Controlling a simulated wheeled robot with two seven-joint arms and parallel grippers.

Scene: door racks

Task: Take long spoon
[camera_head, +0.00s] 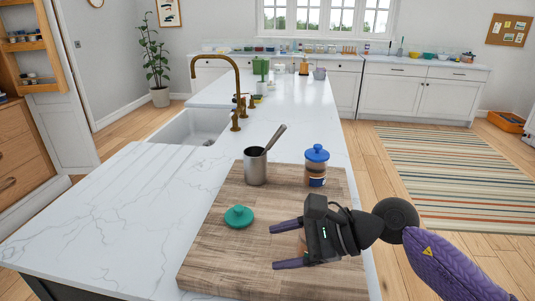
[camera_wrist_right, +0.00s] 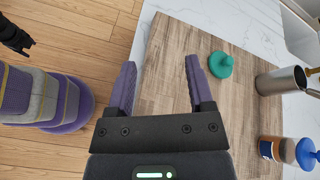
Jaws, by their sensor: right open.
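A long spoon (camera_head: 278,136) stands tilted in a metal cup (camera_head: 255,168) on the wooden board. In the right wrist view the cup (camera_wrist_right: 280,81) lies at the right, with part of the spoon (camera_wrist_right: 312,71) at the edge. My right gripper (camera_head: 273,247) is open and empty over the front of the board, apart from the cup and nearer to me. Its two purple fingers (camera_wrist_right: 160,64) show in the wrist view. A dark part at that view's upper left may be my left gripper; its jaws are unclear.
The wooden board (camera_head: 215,262) also bears a green lid (camera_head: 239,216) and a blue-lidded jar (camera_head: 316,167) right of the cup. A brass tap (camera_head: 238,85) and sink (camera_head: 195,127) stand behind. The marble counter (camera_head: 110,215) left of the board is clear.

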